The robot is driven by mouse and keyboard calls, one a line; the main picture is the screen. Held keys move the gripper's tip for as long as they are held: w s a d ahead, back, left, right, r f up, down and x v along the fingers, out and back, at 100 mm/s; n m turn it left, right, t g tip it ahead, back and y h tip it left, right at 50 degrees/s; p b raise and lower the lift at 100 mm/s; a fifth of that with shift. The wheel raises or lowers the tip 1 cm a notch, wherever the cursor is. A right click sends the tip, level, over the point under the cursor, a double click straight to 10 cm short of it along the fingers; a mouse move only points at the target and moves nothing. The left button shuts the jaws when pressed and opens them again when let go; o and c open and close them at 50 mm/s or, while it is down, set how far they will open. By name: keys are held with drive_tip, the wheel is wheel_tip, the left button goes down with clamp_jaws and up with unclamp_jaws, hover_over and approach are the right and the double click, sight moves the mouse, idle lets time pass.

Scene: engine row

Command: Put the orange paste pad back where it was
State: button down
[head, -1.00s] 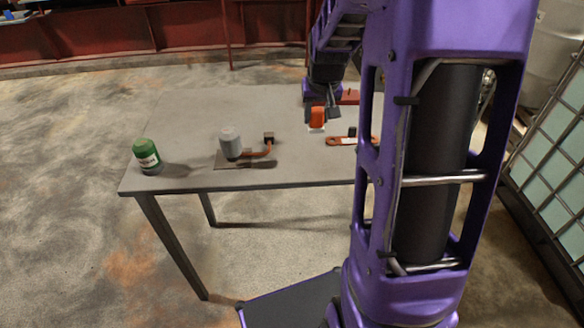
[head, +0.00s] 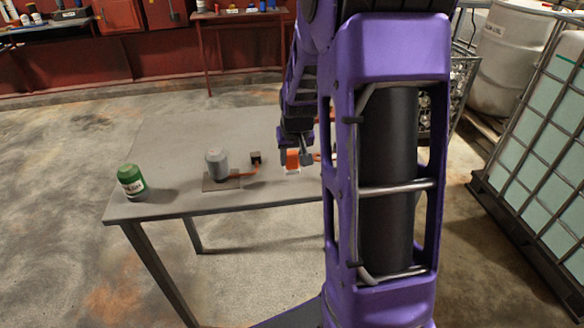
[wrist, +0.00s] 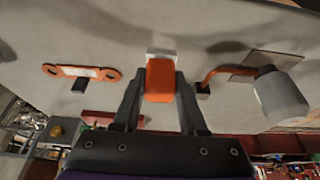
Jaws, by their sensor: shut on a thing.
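My gripper (wrist: 160,90) is shut on the orange paste pad (wrist: 160,80), a small orange block between its two dark fingers. In the head view the orange pad (head: 292,158) hangs at my gripper over the grey table (head: 160,140), right of the grey cylinder. A white patch (wrist: 162,53) shows just past the pad's end. I cannot tell whether it belongs to the pad or lies on the table, or whether the pad touches the table.
A grey cylinder (head: 217,163) stands on a flat plate with an orange pipe ending in a dark block (head: 255,158). A green can (head: 131,181) stands at the table's left end. In the wrist view an orange two-holed piece (wrist: 82,72) lies left of the pad.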

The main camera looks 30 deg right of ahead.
sight(292, 167)
drive_tip(key=shift+f, duration=1.35)
drive_tip(key=shift+f+b, duration=0.15)
drive_tip(key=shift+b, duration=0.15)
drive_tip(key=shift+c, duration=2.2)
unclamp_jaws()
drive_tip(key=shift+r+p, duration=0.3)
drive_tip(key=shift+r, duration=0.2)
drive_tip(key=p+v, duration=0.1)
drive_tip(key=v, duration=1)
drive_tip(key=shift+s, duration=0.2)
drive_tip(key=shift+a+r, duration=0.1)
drive_tip(key=shift+r, duration=0.05)
